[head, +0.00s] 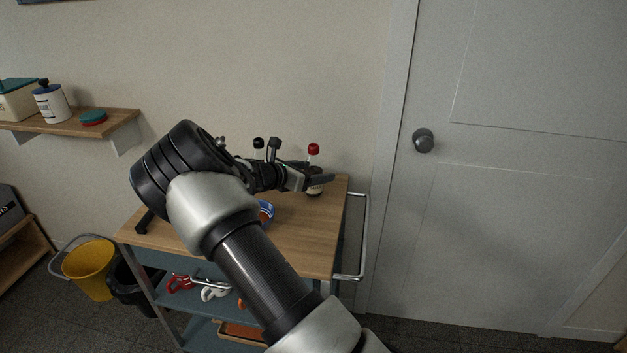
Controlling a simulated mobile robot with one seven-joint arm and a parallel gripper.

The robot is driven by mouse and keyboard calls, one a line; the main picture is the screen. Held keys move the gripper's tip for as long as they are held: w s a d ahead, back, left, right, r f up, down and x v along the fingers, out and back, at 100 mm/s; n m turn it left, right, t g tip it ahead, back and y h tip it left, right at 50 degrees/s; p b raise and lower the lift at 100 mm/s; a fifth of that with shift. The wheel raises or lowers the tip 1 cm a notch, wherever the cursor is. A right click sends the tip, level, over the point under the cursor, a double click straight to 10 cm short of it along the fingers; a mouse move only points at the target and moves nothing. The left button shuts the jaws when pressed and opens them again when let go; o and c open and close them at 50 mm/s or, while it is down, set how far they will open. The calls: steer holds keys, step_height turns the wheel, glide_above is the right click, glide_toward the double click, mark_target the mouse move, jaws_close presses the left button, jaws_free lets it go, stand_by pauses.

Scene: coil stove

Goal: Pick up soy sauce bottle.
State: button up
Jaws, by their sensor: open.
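A bottle with a red cap (314,149), which looks like the soy sauce bottle, stands upright near the back right of the wooden cart top. My gripper is open and reaches in from the left at the bottle's middle height. Its fingers overlap the bottle in the picture; I cannot tell whether they touch it or lie around it. A second bottle with a black cap (258,143) stands further left, its lower part hidden behind my arm.
The cart top (310,240) is clear at the front right. A blue and orange item (266,212) lies partly behind my arm. A metal handle rail (364,235) runs along the cart's right side. The wall is close behind, and a white door (500,190) is at right.

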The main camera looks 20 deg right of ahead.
mark_target(314, 145)
steer(key=c, duration=1.5)
step_height(314, 145, up, 10)
steer(key=shift+r+p, duration=0.1)
steer(key=shift+p, duration=0.65)
